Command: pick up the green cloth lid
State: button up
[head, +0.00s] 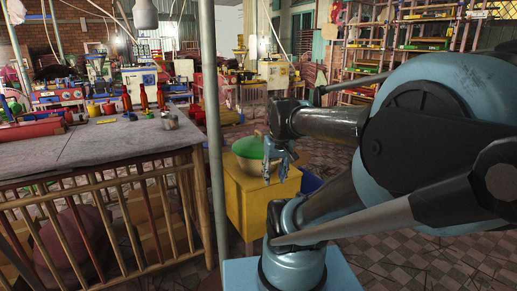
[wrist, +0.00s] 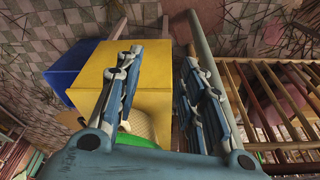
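The green cloth lid (head: 249,149) sits on a pale round container (head: 256,166) on top of a yellow box (head: 245,202) in the head view. My gripper (head: 277,167) hangs at the right side of the lid and container, partly in front of them. In the wrist view my gripper (wrist: 162,65) has its two fingers spread with nothing between the tips. A bit of the green lid (wrist: 136,141) shows low in that view near the palm, beside the woven side of the container (wrist: 142,122). Most of the lid is hidden there by my gripper.
A grey metal pole (head: 213,120) stands just left of the yellow box. A slatted wooden table (head: 95,150) with bottles and tools is further left. A blue box (head: 310,182) is behind the yellow one. Open tiled floor (head: 390,250) lies to the right.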

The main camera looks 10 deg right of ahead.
jog(key=w+r+n, duration=0.1)
jog(key=w+r, duration=1.1)
jog(key=w, duration=0.5)
jog(key=n+t+y, duration=0.1)
jog(key=n+t, duration=0.1)
send_near(259, 133)
jog(key=x, duration=0.3)
jog(key=w+x, duration=0.1)
jog(key=x, duration=0.7)
jog(key=shift+w+d, duration=0.15)
jog(key=shift+w, duration=0.1)
jog(key=shift+r, duration=0.1)
grip_shut()
